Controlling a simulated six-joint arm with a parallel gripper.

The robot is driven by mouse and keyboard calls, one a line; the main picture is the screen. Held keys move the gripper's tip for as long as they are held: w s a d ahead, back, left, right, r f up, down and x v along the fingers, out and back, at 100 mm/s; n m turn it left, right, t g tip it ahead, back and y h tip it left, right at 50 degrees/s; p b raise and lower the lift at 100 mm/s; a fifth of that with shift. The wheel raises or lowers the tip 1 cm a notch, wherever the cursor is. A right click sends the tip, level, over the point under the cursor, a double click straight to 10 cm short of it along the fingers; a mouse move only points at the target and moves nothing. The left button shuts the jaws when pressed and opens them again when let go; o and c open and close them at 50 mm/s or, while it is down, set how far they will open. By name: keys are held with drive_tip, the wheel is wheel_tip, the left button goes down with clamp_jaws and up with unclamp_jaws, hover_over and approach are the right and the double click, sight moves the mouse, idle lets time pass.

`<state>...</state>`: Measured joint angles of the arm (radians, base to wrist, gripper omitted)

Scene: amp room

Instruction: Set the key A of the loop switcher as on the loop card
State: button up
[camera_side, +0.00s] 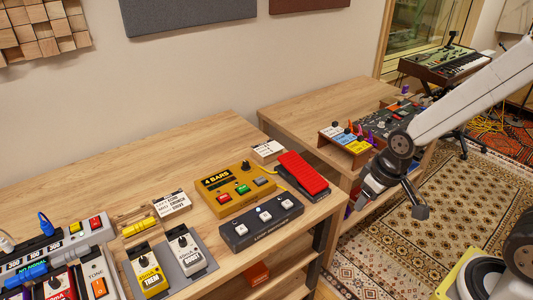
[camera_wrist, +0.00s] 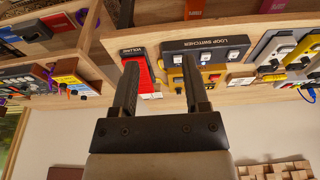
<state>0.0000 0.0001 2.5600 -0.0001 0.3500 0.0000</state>
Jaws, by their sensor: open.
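The loop switcher (camera_side: 262,222) is a dark, flat box at the table's front right edge, with three pale keys in a row. It also shows in the wrist view (camera_wrist: 207,45), its name legible. I cannot read the key letters or tell their settings. A white card (camera_side: 267,150) lies behind the yellow looper, and another (camera_side: 171,202) stands left of it; their text is too small to tell which is the loop card. My gripper (camera_side: 372,195) is open and empty, in the air right of the switcher and apart from it. Its two fingers show apart in the wrist view (camera_wrist: 160,66).
A red volume pedal (camera_side: 302,172) stands right of the switcher, close by. The yellow 4 BARS box (camera_side: 235,190) is directly behind it. Yellow and grey pedals (camera_side: 184,252) stand to its left. A second table (camera_side: 325,105) with more gear is at the back right.

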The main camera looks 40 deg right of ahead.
clamp_jaws()
idle(1.9)
